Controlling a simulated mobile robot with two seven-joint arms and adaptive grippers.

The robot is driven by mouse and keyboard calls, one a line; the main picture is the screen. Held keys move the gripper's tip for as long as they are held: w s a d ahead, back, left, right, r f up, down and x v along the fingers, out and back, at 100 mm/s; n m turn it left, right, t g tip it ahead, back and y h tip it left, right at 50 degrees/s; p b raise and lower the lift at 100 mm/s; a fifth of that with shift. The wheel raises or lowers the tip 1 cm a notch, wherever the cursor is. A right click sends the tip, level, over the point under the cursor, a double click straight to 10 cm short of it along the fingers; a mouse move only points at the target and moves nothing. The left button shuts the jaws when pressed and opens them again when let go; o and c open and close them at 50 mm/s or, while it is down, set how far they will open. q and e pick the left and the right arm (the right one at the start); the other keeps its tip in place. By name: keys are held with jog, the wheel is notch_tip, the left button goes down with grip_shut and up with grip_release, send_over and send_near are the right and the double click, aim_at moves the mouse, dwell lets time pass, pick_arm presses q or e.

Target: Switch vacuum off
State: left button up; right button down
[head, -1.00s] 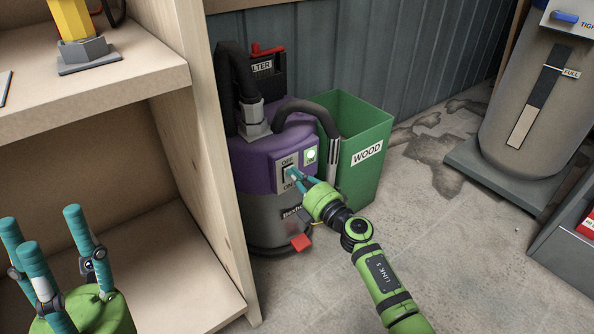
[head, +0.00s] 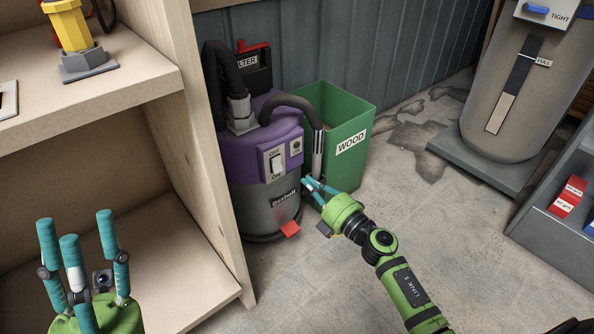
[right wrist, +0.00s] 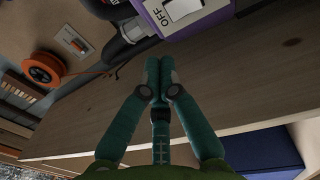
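The vacuum (head: 262,150) is a purple and grey canister standing on the floor beside the wooden shelf. My left gripper (head: 74,228) is at lower left before the shelf, fingers spread upward, empty.
A green WOOD bin (head: 345,120) stands right of the vacuum, close to my right gripper. The wooden shelf (head: 215,180) bounds the left. A grey tank (head: 515,100) stands at right. The floor between is clear. The vacuum's hose (head: 298,103) arches over its top.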

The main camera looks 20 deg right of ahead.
jog(key=shift+r+v, duration=0.15)
jog(key=shift+v, duration=0.5)
jog(key=shift+r+v, duration=0.15)
jog(key=shift+v, duration=0.45)
